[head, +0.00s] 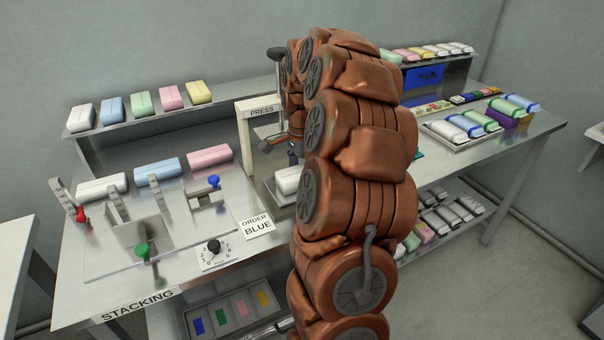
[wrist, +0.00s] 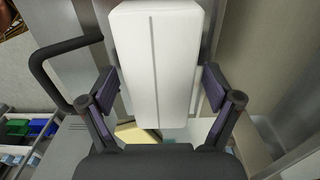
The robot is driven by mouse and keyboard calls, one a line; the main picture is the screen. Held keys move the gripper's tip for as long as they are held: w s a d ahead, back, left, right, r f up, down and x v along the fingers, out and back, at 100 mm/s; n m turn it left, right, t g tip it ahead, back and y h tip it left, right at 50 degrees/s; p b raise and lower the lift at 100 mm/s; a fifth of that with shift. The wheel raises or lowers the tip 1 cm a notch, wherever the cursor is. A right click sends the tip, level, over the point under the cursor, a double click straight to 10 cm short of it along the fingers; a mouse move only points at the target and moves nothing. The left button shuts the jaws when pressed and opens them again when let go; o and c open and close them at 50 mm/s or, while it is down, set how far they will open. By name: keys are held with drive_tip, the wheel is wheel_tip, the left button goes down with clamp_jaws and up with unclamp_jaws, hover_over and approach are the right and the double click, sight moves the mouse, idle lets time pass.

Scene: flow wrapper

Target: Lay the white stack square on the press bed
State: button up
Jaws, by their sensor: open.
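The white stack (head: 287,180) sits low inside the press frame (head: 244,150), on or just above the press bed; my arm hides its right part. My gripper (wrist: 160,84) is open, one dark finger on each side of the stack's near end, with gaps visible beside the fingers. In the head view my arm mostly hides the gripper. The bed's edges are mostly covered, so I cannot tell how square the stack lies.
A black bent handle (wrist: 65,65) stands left of the gripper in the wrist view. White, blue and pink stacks (head: 157,172) lie behind the stacking plate.

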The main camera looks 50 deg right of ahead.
wheel_tip(320, 180, up, 11)
drive_tip(key=shift+f, duration=0.1)
drive_tip(key=shift+r, duration=0.6)
idle(0.5)
idle(0.4)
